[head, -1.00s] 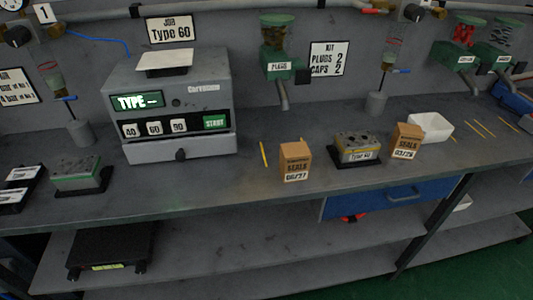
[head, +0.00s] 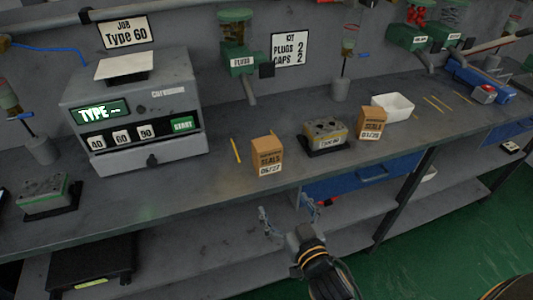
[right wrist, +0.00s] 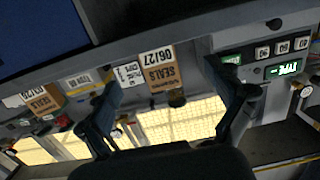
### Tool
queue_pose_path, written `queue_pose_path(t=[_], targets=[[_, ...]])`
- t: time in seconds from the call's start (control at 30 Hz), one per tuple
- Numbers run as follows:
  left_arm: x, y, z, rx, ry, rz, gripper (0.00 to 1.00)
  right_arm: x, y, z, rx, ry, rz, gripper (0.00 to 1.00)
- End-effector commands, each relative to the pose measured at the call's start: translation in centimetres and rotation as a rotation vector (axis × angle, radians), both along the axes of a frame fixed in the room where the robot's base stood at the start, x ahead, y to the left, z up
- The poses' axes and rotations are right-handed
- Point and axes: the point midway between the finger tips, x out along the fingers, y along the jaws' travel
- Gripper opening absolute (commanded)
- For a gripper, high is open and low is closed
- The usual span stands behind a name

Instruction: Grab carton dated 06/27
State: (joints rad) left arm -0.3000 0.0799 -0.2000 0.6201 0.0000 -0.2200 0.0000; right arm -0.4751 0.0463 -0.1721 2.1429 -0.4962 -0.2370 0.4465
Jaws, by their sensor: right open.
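The carton dated 06/27 (head: 267,155) is a brown box marked SEALS standing upright on the grey workbench (head: 195,187), near its front edge. In the right wrist view the same carton (right wrist: 161,70) appears rotated, between and beyond the fingers. A second SEALS carton (head: 371,123), dated 03/28, stands farther right; it also shows in the right wrist view (right wrist: 42,99). My right gripper (head: 286,214) is open and empty, in front of the bench below the 06/27 carton and not touching it. My left gripper is not in view.
A valve block on a black stand (head: 326,137) sits between the cartons. A yellow stick (head: 235,151) lies left of the 06/27 carton. The grey tester (head: 135,110) stands to the left, a white tray (head: 392,106) to the right. A blue drawer (head: 362,174) is under the bench edge.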

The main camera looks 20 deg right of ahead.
Motion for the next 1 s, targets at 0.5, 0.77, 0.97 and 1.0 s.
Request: queue_pose_path(t=[0.5,0.77,0.97,1.0], targets=[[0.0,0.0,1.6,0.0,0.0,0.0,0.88,4.9,-0.3,6.8,0.018,-0.119,-0.017,0.92],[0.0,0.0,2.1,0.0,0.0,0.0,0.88,8.0,-0.2,6.6,0.019,-0.116,-0.018,0.92],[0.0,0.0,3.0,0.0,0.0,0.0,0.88,9.9,-0.3,6.9,0.017,-0.117,-0.018,0.92],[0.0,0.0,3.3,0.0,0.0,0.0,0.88,10.6,-0.3,6.9,0.018,-0.116,-0.018,0.92]])
